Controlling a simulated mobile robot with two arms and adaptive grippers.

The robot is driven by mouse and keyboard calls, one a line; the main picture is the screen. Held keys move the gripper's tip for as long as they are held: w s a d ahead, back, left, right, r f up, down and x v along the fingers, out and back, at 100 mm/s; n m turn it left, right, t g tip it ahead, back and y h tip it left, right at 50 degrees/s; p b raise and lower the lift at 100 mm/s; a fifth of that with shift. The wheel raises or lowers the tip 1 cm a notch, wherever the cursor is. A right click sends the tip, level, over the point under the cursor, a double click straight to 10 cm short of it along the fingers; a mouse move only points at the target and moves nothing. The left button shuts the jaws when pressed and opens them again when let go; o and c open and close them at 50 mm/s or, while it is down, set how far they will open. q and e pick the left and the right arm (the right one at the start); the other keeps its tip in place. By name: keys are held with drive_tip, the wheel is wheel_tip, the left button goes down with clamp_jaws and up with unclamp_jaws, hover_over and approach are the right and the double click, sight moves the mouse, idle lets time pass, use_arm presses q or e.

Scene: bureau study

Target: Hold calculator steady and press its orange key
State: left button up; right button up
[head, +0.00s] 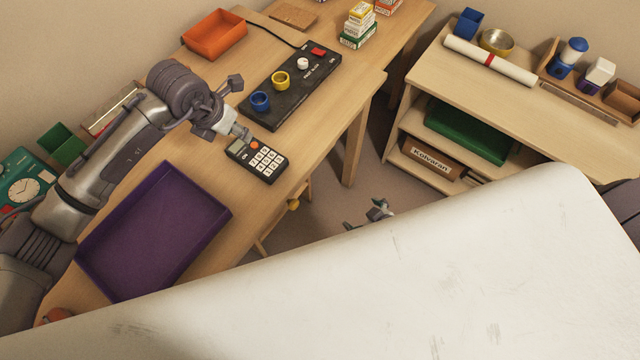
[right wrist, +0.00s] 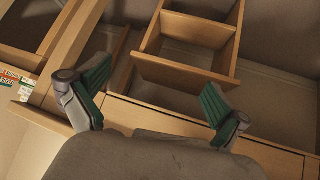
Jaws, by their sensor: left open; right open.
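The calculator (head: 258,160) is dark with pale keys and lies on the wooden desk, close to its front edge. Its orange key (head: 254,145) shows near the small display. My left gripper (head: 240,131) is at the calculator's upper left end, close above or touching it; I cannot tell which. It is open, though its fingers are small here. My right gripper (head: 376,211) shows beyond the white surface, off the desk's front side and apart from the calculator. In the right wrist view it (right wrist: 150,104) is open, with nothing between its green-padded fingers.
A purple tray (head: 113,276) lies on the desk left of the calculator. A black button panel (head: 287,103) with coloured rings lies behind it. A large white surface (head: 450,275) hides the foreground. A shelf unit (head: 450,90) stands at right.

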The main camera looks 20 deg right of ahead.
drive_tip(key=w+a+r+n+t+y, duration=0.1)
drive_tip(key=w+a+r+y, duration=0.15)
drive_tip(key=a+r, duration=0.45)
drive_tip(key=n+t+y, duration=0.1)
drive_tip(key=y, duration=0.2)
approach(280, 171)
use_arm(q)
drive_tip(key=shift+w, duration=0.1)
use_arm(e)
drive_tip(key=x, duration=1.1)
drive_tip(key=shift+a+r, duration=0.1)
drive_tip(key=shift+r, duration=0.05)
drive_tip(key=c, duration=1.2)
use_arm(q)
clamp_jaws()
drive_tip(key=shift+d, duration=0.1)
